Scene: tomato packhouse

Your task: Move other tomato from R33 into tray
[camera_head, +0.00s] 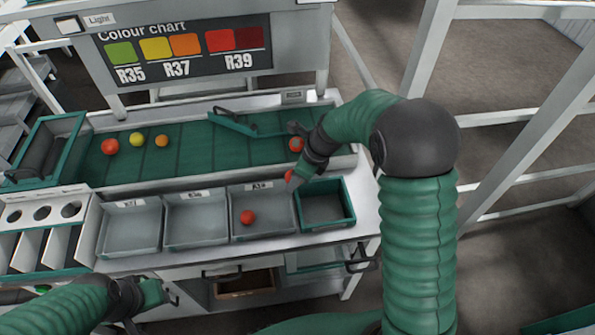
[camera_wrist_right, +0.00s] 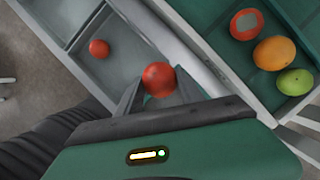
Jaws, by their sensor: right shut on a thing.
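My right gripper (camera_head: 290,178) is shut on a red tomato (camera_wrist_right: 158,79), held between the fingertips above the bins. A second red tomato (camera_head: 248,217) lies in the rightmost grey bin (camera_head: 268,232); a red tomato in a grey bin also shows in the wrist view (camera_wrist_right: 99,48). The green-rimmed tray (camera_head: 347,215) stands right of that bin and looks empty. My left gripper (camera_head: 168,296) is low at the left, in front of the bench; its jaw state is unclear. The bin labels are too small to read surely; I cannot make out R33.
On the green belt (camera_head: 85,172) behind the bins lie a red (camera_head: 110,147), a yellow (camera_head: 137,140) and an orange tomato (camera_head: 162,141) at left. A red item (camera_head: 296,144) is beside my right wrist. A green gate bar (camera_head: 232,124) crosses the belt. The colour chart (camera_head: 185,50) stands behind.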

